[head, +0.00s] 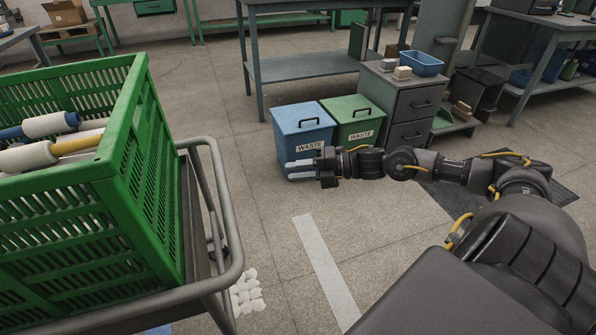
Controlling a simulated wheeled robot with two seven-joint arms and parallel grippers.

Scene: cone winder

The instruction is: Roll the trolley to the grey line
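The trolley (232,268) stands at the left, with a grey tubular frame and handle rail. It carries a large green slatted crate (125,150) holding several white, blue and yellow cones or bobbins (52,124). A pale grey line (325,268) runs along the floor to the right of the trolley, with bare floor between them. My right gripper (298,170) is in mid-picture, right of the trolley rail and apart from it. Its two pale fingers are parted, with nothing between them. My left gripper is not in view.
A blue waste bin (301,128) and a green waste bin (354,118) stand beyond my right gripper, beside a grey drawer cabinet (405,105). A workbench (310,66) is behind. White pieces (246,294) lie on the floor by the trolley. Floor around the line is clear.

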